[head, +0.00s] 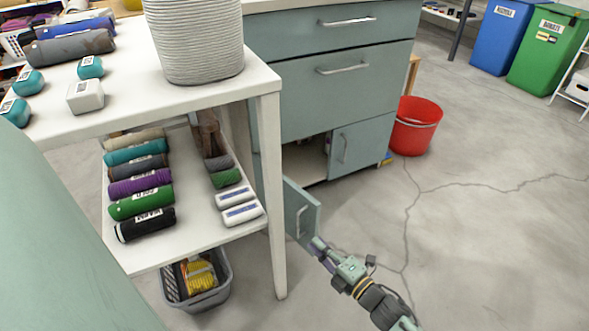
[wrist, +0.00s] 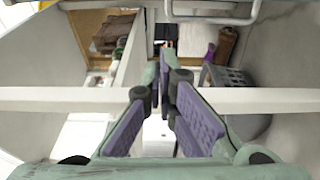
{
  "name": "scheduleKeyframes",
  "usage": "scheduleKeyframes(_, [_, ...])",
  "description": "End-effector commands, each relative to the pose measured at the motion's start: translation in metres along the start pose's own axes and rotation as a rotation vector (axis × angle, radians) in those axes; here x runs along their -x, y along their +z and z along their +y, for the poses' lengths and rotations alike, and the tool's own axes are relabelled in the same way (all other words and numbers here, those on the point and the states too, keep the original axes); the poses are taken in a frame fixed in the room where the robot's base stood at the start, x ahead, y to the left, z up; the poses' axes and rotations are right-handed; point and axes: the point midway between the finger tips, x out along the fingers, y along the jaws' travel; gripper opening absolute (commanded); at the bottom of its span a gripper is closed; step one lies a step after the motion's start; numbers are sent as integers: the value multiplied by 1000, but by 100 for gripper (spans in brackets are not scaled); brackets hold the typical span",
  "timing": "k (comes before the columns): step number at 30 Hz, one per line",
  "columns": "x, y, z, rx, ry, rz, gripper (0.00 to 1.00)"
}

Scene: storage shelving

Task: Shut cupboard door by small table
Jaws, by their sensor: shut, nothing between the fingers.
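The grey-green cupboard (head: 330,100) stands behind the small white table (head: 262,84). Its left lower door (head: 302,208) is swung open towards the front, beside the table's leg, and the cupboard's dark interior shows behind it. The right lower door (head: 356,142) is shut. My gripper (head: 318,246) is at the lower right part of the open door, on its outer, handle side. I cannot tell whether it touches the door. In the wrist view the purple-padded fingers (wrist: 167,72) are together with nothing between them. A grey bar handle (wrist: 215,18) shows at the top of that view.
The white table leg (head: 274,200) stands just left of the open door. A grey basket (head: 203,283) is under the table's lower shelf (head: 180,228). A red bucket (head: 415,126) stands right of the cupboard. The floor at right is clear.

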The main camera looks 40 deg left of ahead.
Motion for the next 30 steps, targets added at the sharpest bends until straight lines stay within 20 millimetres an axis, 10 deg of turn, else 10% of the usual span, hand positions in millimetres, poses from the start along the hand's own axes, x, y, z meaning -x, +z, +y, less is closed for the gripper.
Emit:
scheduleKeyframes(5, [0,0,-31,0,0,1,0])
scheduleKeyframes(30, [-100,-1,-31,-2,-1,1,0])
